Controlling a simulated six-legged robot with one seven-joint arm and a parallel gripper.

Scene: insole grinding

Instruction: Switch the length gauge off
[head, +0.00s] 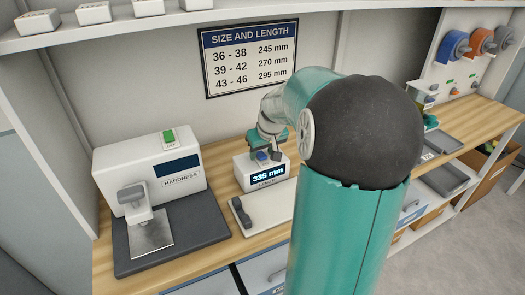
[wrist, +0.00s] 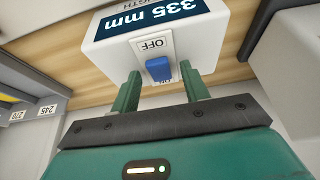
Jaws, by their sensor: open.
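The length gauge (head: 259,173) is a white box on the wooden bench, and its display is lit with 335 mm. It also shows in the wrist view (wrist: 108,37), upside down. A blue rocker switch (wrist: 159,69) sits on its top, with an OFF label (wrist: 152,44) on the display side and another label partly hidden at the other end. My gripper (wrist: 161,80) is open, with its two green fingers apart on either side of the switch in the picture. I cannot tell whether they touch it. In the head view my arm partly hides the gauge.
A hardness tester (head: 152,172) with a green switch stands to the left on a dark base. A white measuring plate (head: 262,217) with a dark block lies before the gauge. A size chart (head: 249,68) hangs behind. Trays (head: 446,180) and spools (head: 481,40) are at the right.

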